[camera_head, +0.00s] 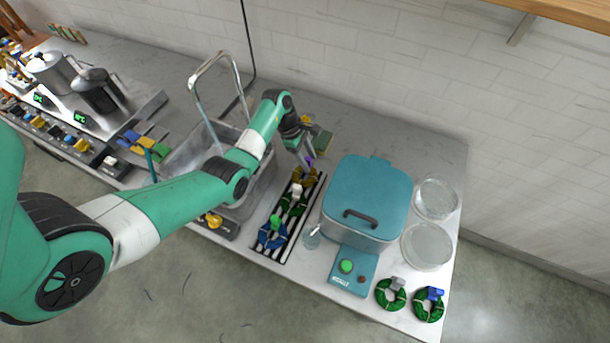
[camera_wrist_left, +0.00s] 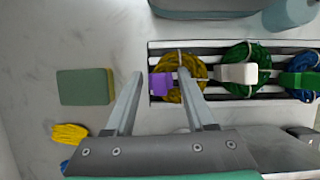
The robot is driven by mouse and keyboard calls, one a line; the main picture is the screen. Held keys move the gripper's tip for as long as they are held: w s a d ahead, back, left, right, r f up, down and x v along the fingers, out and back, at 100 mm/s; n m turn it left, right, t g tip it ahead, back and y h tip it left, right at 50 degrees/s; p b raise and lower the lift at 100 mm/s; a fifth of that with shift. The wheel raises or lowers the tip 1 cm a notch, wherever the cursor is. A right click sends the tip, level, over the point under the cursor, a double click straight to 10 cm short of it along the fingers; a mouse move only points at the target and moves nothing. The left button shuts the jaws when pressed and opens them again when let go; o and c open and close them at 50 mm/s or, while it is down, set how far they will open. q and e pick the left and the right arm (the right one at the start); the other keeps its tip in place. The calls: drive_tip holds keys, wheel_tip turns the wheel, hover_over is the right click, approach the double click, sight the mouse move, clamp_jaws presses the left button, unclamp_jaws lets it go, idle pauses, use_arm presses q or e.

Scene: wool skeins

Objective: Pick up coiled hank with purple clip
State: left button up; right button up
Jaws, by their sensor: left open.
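The coiled hank with the purple clip is a yellow hank (camera_head: 304,177) at the far end of a dark slatted rack. In the wrist view, the yellow hank (camera_wrist_left: 190,68) has its purple clip (camera_wrist_left: 161,84) on its left side. My left gripper (camera_head: 306,160) is over that end of the rack and partly hides the hank. In the wrist view, the open fingers (camera_wrist_left: 160,73) appear on either side of the purple clip, the right one crossing the yellow coil. Nothing is held. Height above the hank is hard to judge. My right gripper is not in view.
On the same rack (camera_wrist_left: 220,46) are a green hank with a white clip (camera_wrist_left: 237,73) and a blue hank with a green clip (camera_head: 275,222). A teal-lidded machine (camera_head: 366,190) stands right of the rack. A green sponge (camera_wrist_left: 84,86) lies beyond it; a sink (camera_head: 180,160) is left.

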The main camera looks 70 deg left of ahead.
use_arm(q)
clamp_jaws()
idle(1.3)
